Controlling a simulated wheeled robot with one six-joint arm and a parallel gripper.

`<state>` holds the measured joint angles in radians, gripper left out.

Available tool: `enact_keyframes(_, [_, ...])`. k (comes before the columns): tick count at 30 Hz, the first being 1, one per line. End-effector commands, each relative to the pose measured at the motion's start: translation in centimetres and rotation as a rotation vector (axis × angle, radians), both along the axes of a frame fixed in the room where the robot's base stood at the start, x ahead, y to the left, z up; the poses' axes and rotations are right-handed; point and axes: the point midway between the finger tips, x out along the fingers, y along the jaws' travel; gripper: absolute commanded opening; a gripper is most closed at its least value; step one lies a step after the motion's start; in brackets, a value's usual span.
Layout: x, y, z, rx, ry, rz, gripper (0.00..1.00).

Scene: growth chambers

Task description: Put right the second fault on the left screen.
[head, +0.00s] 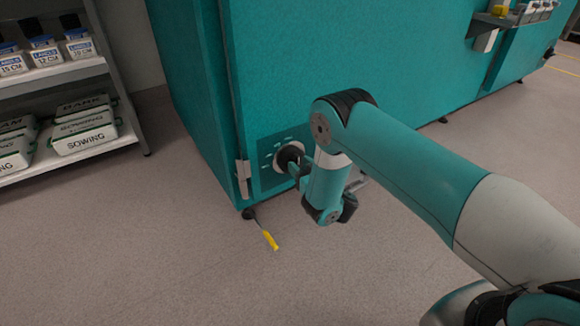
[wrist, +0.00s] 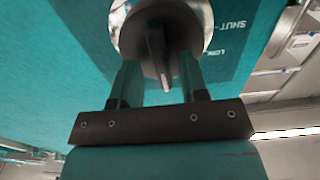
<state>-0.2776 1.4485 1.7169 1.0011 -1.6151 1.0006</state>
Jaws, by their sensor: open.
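A dark round knob (head: 290,154) on a pale disc sits low on the front of a teal growth chamber (head: 300,60), within a darker panel (head: 268,175) with small white marks. My gripper (head: 300,174) is right at the knob. In the wrist view, my gripper (wrist: 158,66) is open, with one finger on each side of the knob's narrow grip (wrist: 157,62). I cannot tell whether the fingers touch it. The knob's full scale is partly hidden. No screen shows in either view.
A yellow-handled tool (head: 270,240) lies on the floor by the chamber's foot. A shelf rack (head: 65,75) with labelled bottles and sowing boxes stands at the left. A small ledge (head: 500,20) juts from the chamber at upper right. The floor in front is otherwise clear.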

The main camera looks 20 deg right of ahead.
Motion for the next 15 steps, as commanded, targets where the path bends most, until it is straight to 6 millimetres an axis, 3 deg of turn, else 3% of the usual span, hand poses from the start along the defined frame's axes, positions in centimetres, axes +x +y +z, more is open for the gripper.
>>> enact_keyframes(7, [0.02,0.2,0.02,0.001,0.0,0.002,0.4])
enact_keyframes(12, [0.01,0.14,0.01,0.0,0.0,0.002,0.01])
enact_keyframes(15, [0.0,0.1,0.0,0.0,0.0,0.002,0.0])
